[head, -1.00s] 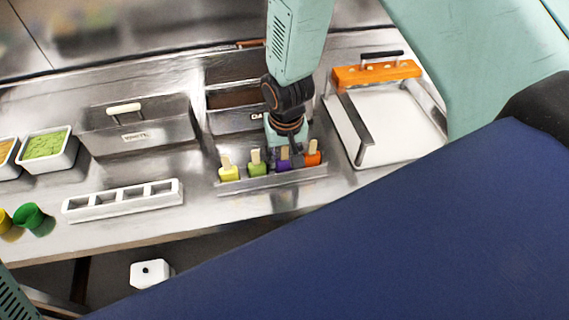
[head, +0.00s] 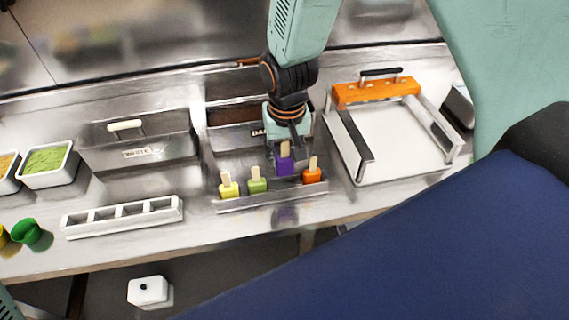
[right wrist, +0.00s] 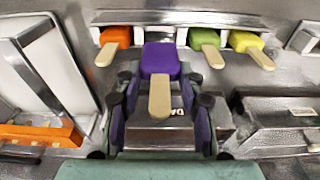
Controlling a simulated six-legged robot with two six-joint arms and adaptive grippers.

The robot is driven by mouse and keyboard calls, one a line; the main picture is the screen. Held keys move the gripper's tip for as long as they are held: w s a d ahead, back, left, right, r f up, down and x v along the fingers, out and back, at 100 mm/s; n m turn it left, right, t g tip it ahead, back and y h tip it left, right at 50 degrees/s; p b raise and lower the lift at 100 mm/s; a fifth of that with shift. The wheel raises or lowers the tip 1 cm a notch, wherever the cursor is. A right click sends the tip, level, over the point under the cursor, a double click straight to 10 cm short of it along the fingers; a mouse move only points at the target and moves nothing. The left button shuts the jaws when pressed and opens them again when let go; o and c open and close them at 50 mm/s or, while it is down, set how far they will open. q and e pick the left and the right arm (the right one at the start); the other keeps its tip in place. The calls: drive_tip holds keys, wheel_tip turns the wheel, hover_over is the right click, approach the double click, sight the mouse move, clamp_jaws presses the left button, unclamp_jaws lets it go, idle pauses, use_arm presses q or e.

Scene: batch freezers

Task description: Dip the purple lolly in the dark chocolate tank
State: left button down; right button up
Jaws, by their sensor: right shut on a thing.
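The purple lolly (head: 286,165) is upright, stick up, raised above the metal lolly rack (head: 245,203). My right gripper (head: 285,146) is shut on it. In the right wrist view the purple lolly (right wrist: 160,59) shows between the dark fingers of my right gripper (right wrist: 160,88), its stick pointing toward the camera. The dark chocolate tank (head: 224,138), with part of its label showing, stands behind the rack. It is open, with brown chocolate (head: 232,115) inside; my right arm hides its right part. My left gripper is not in view.
Yellow (head: 229,188), green (head: 257,184) and orange (head: 312,174) lollies stand in the rack. A lidded white-chocolate tank (head: 137,145) is left. A white tray with an orange bar (head: 376,92) is right. A white slotted holder (head: 122,216) lies front left.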

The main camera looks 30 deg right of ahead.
sight(284, 155)
wheel_tip(284, 155, up, 3)
drive_tip(key=shift+r, duration=0.1)
drive_tip(key=shift+r+p, duration=1.25)
drive_tip(key=shift+r, duration=0.05)
drive_tip(key=shift+r+p, duration=0.85)
drive_tip(key=shift+r, duration=0.35)
wheel_tip(284, 155, up, 2)
drive_tip(key=shift+r, duration=0.1)
